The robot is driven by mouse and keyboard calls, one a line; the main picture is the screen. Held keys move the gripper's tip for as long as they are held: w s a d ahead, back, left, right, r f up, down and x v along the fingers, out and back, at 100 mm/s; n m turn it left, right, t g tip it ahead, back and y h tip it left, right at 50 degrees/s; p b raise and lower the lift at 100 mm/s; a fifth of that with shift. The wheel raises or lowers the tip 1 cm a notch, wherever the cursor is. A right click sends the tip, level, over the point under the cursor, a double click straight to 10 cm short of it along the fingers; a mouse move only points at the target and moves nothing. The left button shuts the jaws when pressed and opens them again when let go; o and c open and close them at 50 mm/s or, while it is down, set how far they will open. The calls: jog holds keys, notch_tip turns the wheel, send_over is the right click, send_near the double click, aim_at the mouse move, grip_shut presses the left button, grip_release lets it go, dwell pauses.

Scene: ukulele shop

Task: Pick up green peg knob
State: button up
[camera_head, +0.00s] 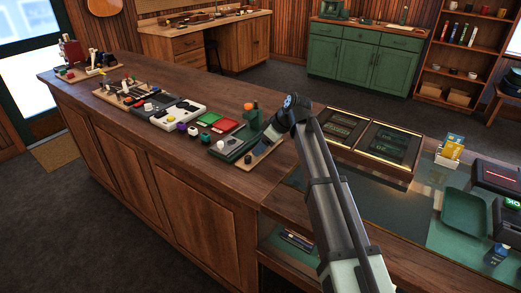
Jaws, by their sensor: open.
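My gripper (271,134) is at the end of my arm, over the right end of the row of things on the wooden counter. It is small in the head view and its jaws are open. A small dark green piece (248,158) lies just left of and below it, on or by a dark green tray (231,148); it may be the green peg knob, but it is too small to be sure. A green upright piece with an orange top (250,110) stands behind the tray. My gripper and wrist hide part of the board there.
Lit display cases (388,146) stand right of my arm. The counter's front strip (165,142) is clear.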

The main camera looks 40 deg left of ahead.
grip_shut()
dwell(0.3)
jog(key=shift+r, duration=0.1)
